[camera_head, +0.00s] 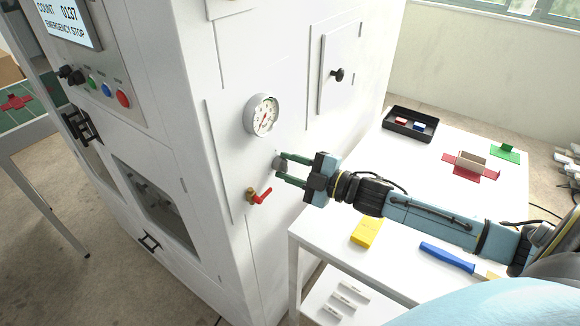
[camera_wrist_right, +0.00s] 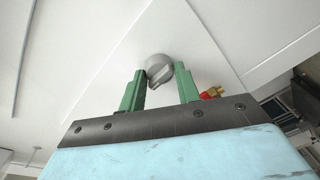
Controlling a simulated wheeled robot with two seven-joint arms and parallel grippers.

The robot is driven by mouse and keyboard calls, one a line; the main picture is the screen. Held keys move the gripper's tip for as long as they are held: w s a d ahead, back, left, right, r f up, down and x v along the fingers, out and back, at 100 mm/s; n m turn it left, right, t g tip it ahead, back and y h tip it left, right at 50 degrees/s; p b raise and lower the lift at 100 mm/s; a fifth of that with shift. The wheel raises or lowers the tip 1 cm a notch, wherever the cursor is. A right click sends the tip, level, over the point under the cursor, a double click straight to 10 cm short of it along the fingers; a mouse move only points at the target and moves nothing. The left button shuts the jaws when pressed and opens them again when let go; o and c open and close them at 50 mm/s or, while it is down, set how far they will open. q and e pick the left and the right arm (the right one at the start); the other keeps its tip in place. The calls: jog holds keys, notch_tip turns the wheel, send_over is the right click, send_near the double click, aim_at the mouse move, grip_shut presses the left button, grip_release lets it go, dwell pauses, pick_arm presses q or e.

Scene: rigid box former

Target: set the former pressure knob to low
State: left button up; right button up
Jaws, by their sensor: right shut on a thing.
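The former pressure knob (camera_head: 280,163) is a small grey knob on the white side panel of the machine, below a round pressure gauge (camera_head: 262,115). My right gripper (camera_head: 284,169) reaches it from the right, its green fingers on either side of the knob and shut on it. In the right wrist view the knob (camera_wrist_right: 160,69) is a grey disc with a raised grip bar, at the tips of the fingers (camera_wrist_right: 160,82). The knob's low mark cannot be made out. My left gripper is not in view.
A red-handled valve (camera_head: 260,195) sticks out just below the knob. A white table (camera_head: 400,240) to the right carries a black tray (camera_head: 388,126), a yellow block (camera_head: 366,233) and a blue-handled tool (camera_head: 447,257). A small door with a black knob (camera_head: 338,74) is above right.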

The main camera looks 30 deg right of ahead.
jog(key=o, duration=0.9)
jog(key=shift+o, duration=0.2)
jog(key=v, duration=1.3)
jog(key=shift+b, duration=0.3)
jog(key=shift+s+d+r, duration=0.1)
jog(key=shift+d, duration=0.05)
